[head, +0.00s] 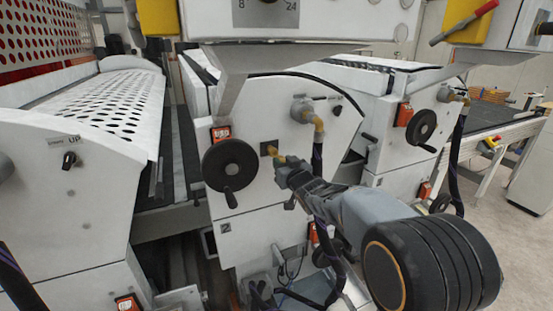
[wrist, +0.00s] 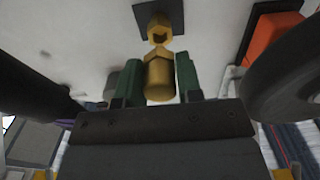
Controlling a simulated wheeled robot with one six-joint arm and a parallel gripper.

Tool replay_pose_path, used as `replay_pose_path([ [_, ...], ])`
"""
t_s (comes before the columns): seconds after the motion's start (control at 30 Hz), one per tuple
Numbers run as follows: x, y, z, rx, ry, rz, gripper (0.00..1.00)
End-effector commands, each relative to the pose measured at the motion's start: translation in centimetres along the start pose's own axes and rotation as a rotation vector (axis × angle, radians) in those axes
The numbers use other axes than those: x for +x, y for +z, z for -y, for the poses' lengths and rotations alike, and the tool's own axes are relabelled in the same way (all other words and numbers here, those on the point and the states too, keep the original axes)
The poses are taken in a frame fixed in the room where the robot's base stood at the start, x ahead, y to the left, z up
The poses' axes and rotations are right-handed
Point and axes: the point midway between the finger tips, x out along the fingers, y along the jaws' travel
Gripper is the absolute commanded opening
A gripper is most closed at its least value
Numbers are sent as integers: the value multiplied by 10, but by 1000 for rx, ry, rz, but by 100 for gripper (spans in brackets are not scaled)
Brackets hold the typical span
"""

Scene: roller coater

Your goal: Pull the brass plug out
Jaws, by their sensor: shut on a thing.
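The brass plug (wrist: 159,80) is upright in the wrist view, between the two green fingers of my gripper (wrist: 158,62), which is shut on it. A brass socket (wrist: 159,28) on a dark square plate (wrist: 176,12) sits just beyond the plug's tip, in line with it. The plug looks to be out of the socket's opening, but I cannot tell whether they still touch. In the head view my gripper (head: 283,166) is at the white machine's front panel, right of the handwheel, with the brass socket (head: 271,150) just ahead of it.
A black handwheel (head: 229,165) is close on the left of my gripper, and an orange switch (head: 221,133) is above it. A brass elbow with a dark hose (head: 318,125) hangs on the right. A second handwheel (head: 422,125) is farther right.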

Motion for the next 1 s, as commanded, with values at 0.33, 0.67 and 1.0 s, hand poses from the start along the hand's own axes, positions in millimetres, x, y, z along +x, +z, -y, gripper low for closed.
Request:
replay_pose_path([
  [0.33,-14,0,0,-1,0,-1,0],
  [0.67,-18,0,0,-1,0,-1,0],
  [1.0,-19,0,0,-1,0,-1,0],
])
